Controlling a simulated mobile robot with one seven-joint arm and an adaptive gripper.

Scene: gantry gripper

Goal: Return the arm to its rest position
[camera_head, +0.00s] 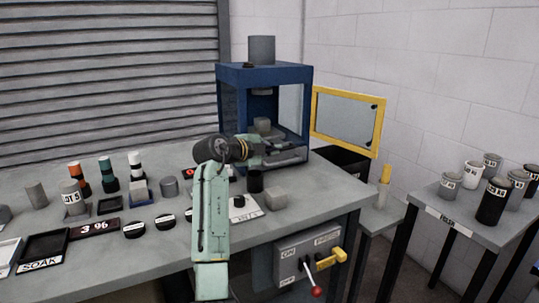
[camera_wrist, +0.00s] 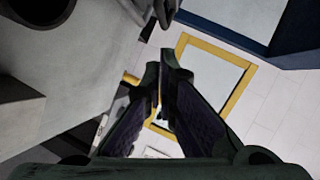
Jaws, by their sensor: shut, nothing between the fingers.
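My gripper (camera_head: 280,148) is at the end of my pale green arm, in front of the blue press frame (camera_head: 226,95) on the bench. It is shut and empty. In the wrist view the fingers of my gripper (camera_wrist: 162,66) converge with nothing between their tips. My arm is stretched forward over the bench, its wrist near the press opening. A grey cylinder (camera_head: 262,124) stands inside the press, behind my gripper. In the head view my wrist covers part of the press's left side.
A yellow-framed panel (camera_head: 381,112) stands open right of the press. Several small parts and trays cover the left of the bench (camera_head: 160,250). A side table (camera_head: 462,215) holds labelled cups.

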